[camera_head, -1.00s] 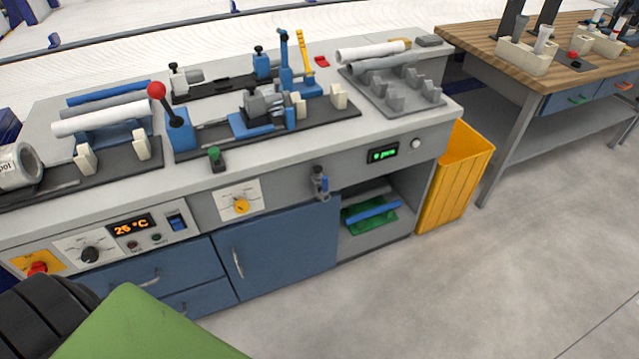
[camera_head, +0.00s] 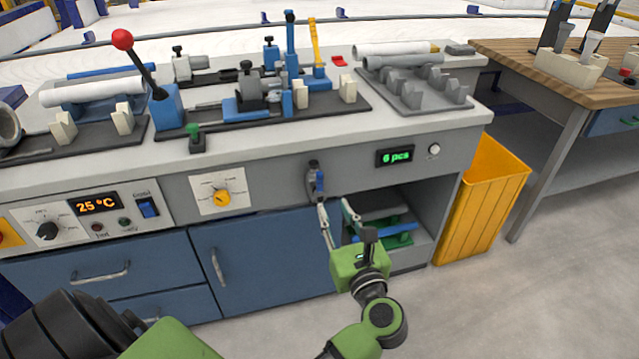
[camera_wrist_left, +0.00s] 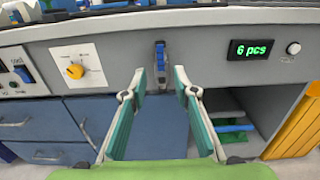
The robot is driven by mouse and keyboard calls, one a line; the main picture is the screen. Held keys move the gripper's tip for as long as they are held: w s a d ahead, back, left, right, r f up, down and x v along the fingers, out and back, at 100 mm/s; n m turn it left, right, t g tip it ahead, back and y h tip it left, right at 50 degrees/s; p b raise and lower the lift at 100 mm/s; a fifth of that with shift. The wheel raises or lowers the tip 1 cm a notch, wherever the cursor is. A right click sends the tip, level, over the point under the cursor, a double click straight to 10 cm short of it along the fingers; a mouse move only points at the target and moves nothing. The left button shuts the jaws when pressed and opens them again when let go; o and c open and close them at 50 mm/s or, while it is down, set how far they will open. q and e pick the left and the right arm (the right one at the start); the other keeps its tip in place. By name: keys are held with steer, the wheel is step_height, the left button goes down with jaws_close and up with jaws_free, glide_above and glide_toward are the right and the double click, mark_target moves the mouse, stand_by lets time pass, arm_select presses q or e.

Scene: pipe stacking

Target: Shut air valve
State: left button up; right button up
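The air valve (camera_head: 316,180) is a small dark grey fitting with a blue lever on the bench's front panel, left of the green counter display. Its lever hangs roughly straight down along the body. It also shows in the left wrist view (camera_wrist_left: 160,58), straight ahead between the fingers. My left gripper (camera_head: 335,206) is just below and slightly right of the valve in the head view. Its two fingers point up at the panel, open and empty, as the left wrist view (camera_wrist_left: 160,76) confirms. I see no contact with the lever. My right gripper is out of view.
A panel with a yellow knob (camera_head: 222,198) is left of the valve; the counter display (camera_head: 395,156) is right. Below are a blue cabinet door (camera_head: 262,258) and an open shelf. A yellow bin (camera_head: 485,195) stands at the right end. A red-balled lever (camera_head: 123,40) rises above the bench.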

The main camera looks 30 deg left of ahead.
mark_target(320, 180)
arm_select(q)
steer(key=x, duration=1.3)
steer(key=shift+d, duration=0.1)
jaws_close()
